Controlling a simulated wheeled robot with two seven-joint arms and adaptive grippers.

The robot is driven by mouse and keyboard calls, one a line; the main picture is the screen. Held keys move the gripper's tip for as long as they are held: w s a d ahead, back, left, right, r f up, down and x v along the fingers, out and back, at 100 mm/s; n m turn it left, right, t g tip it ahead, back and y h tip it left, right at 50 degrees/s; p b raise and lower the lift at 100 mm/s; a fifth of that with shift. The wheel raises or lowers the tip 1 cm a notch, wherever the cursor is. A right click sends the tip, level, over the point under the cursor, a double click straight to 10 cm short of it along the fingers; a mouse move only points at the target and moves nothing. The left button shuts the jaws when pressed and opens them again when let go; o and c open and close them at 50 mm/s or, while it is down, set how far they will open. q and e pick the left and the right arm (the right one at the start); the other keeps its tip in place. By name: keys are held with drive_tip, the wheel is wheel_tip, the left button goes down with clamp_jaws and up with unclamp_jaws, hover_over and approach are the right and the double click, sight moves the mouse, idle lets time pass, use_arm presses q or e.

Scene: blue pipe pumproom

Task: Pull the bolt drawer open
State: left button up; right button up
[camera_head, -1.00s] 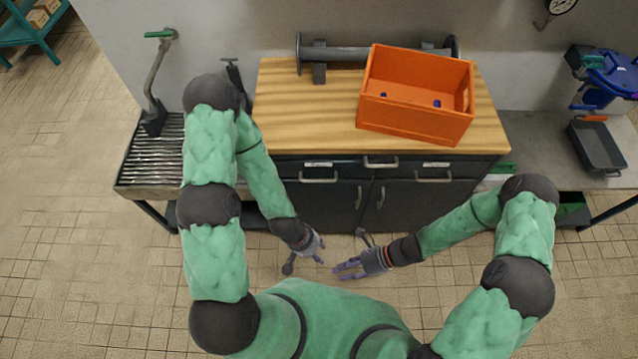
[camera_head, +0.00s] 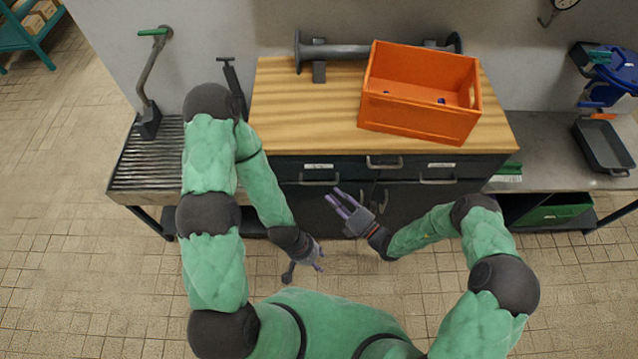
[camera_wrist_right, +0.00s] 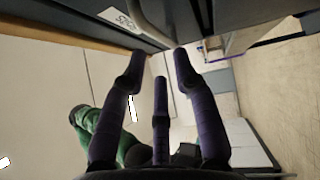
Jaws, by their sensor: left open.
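The workbench has dark drawers below its wooden top. The left drawer handle (camera_head: 319,181), middle handle (camera_head: 384,163) and right handle (camera_head: 438,180) show in the head view. The drawer fronts look closed. White labels are too small to read, so I cannot tell which is the bolt drawer. My right gripper (camera_head: 333,194) is open and empty, just below the left handle in the picture. In the right wrist view its spread fingers (camera_wrist_right: 159,68) point at a drawer front with a label (camera_wrist_right: 118,18) and a curved handle (camera_wrist_right: 150,27). My left gripper (camera_head: 320,260) is open and empty, lower down.
An orange crate (camera_head: 420,125) stands on the wooden top (camera_head: 300,120), in front of a grey flanged pipe (camera_head: 345,51). Cupboard doors (camera_head: 408,205) lie under the drawers. A slatted side bench (camera_head: 155,170) is at left. The floor in front is free.

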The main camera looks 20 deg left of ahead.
sight(320, 184)
drive_tip(key=b+x, duration=0.1)
drive_tip(key=x, duration=0.6)
drive_tip(key=shift+w+a, duration=0.2)
drive_tip(key=shift+a, duration=0.05)
clamp_jaws()
